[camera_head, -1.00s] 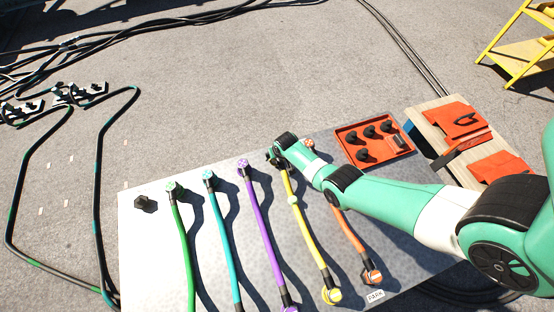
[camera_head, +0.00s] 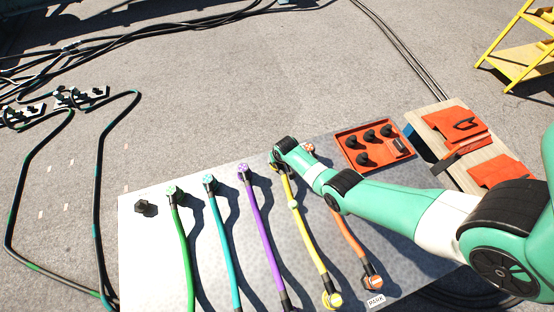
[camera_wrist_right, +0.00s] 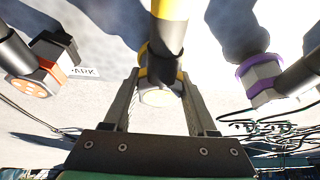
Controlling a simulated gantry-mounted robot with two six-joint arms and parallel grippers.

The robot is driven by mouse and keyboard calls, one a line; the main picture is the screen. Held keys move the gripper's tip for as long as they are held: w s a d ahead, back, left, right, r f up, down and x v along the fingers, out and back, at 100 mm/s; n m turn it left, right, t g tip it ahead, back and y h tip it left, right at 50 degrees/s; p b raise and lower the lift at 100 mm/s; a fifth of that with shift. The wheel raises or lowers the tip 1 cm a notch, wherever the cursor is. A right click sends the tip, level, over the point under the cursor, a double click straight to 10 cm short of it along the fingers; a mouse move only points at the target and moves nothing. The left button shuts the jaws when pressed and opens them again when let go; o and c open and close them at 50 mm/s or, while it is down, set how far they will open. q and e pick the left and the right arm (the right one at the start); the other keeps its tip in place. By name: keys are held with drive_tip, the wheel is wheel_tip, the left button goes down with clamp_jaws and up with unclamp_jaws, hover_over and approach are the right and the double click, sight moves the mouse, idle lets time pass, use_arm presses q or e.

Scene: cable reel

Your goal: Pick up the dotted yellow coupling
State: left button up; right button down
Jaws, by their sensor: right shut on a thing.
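The yellow hose (camera_head: 304,228) lies on the grey table, with one yellow coupling (camera_head: 332,299) at its near end. My right gripper (camera_head: 276,160) is at the hose's far end, which it mostly hides in the head view. In the right wrist view, the yellow-banded coupling (camera_wrist_right: 159,76) sits between the two fingers of my right gripper (camera_wrist_right: 162,100), which is shut on it. Its pale end face points toward the wrist camera; I cannot make out dots on it. Whether it is clear of the table is hard to tell. My left gripper is not in view.
A purple coupling (camera_wrist_right: 261,76) stands to one side and an orange coupling (camera_wrist_right: 38,80) to the other. Teal (camera_head: 222,240) and green (camera_head: 181,240) hoses lie farther left. A red tray (camera_head: 345,135) of black parts sits at the back right.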

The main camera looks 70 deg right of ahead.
drive_tip(key=r+p, duration=0.4)
drive_tip(key=shift+s+a+r, duration=0.15)
drive_tip(key=shift+a+r, duration=0.05)
drive_tip(key=shift+r, duration=0.15)
drive_tip(key=s+a+r+p, duration=0.7)
drive_tip(key=a+p, duration=0.4)
drive_tip(key=p, duration=0.3)
drive_tip(key=shift+s+a+r+p, duration=0.2)
drive_tip(key=shift+r+p, duration=0.1)
drive_tip(key=shift+r, duration=0.4)
drive_tip(key=shift+f, duration=0.1)
